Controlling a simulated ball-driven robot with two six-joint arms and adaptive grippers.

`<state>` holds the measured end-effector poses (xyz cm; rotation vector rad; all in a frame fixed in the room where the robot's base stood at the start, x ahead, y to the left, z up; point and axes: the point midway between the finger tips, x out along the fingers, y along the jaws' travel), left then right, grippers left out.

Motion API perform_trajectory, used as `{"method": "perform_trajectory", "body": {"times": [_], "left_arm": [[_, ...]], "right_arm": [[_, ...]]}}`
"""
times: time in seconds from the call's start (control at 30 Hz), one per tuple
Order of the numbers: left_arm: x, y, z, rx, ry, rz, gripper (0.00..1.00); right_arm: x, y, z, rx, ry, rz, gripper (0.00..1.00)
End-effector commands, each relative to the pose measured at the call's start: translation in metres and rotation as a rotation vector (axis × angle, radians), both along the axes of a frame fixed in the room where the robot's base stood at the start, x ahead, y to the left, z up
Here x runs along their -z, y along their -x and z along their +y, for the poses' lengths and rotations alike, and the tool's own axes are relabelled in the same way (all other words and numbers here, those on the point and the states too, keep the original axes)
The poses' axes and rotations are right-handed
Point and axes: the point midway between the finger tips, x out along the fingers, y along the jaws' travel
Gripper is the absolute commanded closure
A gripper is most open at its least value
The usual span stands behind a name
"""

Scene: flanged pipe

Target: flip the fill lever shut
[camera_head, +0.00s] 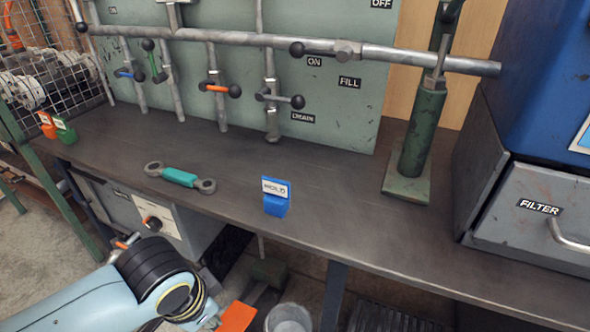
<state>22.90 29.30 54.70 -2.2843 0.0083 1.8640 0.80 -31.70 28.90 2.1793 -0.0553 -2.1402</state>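The fill lever (318,50) is on the horizontal grey pipe of the green panel, above the FILL label (349,83). Its black ball knob (297,49) points left and its bar lies along the pipe from a round pivot (347,52). An ON label (314,62) sits just below the bar. My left arm enters at the lower left, well below and away from the lever; its gripper fingers cannot be made out. My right arm and gripper are out of view. Nothing touches the lever.
Other levers hang on the panel, including one by the DRAIN label (303,117). A green post (423,130) stands right of FILL. A blue HOLD tag (276,197) and a green-handled wrench (180,177) rest on the bench. A FILTER drawer (525,220) is at right.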

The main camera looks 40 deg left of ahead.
Motion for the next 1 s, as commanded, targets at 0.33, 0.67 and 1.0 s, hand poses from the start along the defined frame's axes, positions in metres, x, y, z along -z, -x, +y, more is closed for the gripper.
{"method": "perform_trajectory", "body": {"times": [0.33, 0.67, 1.0], "left_arm": [[-0.111, -0.112, 0.067, 0.632, -0.659, -0.237, 1.0], [-0.224, -0.219, 0.07, 1.431, -1.763, -0.029, 1.0], [-0.254, -0.246, 0.043, 1.696, -2.23, 0.252, 1.0]], "right_arm": [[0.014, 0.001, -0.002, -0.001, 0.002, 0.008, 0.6], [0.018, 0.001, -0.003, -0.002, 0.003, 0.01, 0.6], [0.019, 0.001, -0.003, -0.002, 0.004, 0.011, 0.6]]}}
